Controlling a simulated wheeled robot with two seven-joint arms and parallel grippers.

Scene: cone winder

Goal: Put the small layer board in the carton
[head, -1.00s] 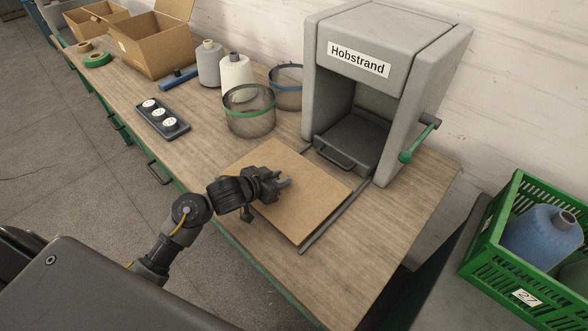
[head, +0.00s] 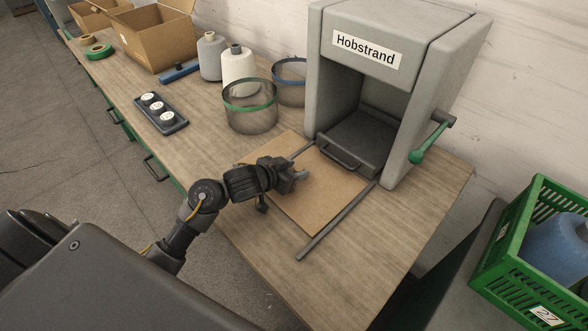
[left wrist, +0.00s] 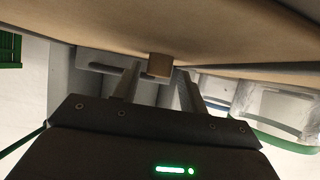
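The layer board (head: 318,205) is a flat brown sheet in front of the grey machine, at the middle of the bench. My left gripper (head: 301,176) is low over it. In the left wrist view the board (left wrist: 110,25) runs across the top. A small brown block (left wrist: 159,65) on it sits between the two fingers of my left gripper (left wrist: 160,78), which look apart with narrow gaps beside the block. An open brown carton (head: 155,42) stands at the back left. My right gripper is not in view.
The grey machine (head: 366,50) has a dark tray (head: 360,145) and thin rails (head: 335,222) by the board. Mesh baskets (head: 250,110), yarn cones (head: 238,70) and a black holder (head: 160,113) stand between board and carton. A green crate (head: 535,235) is at the right.

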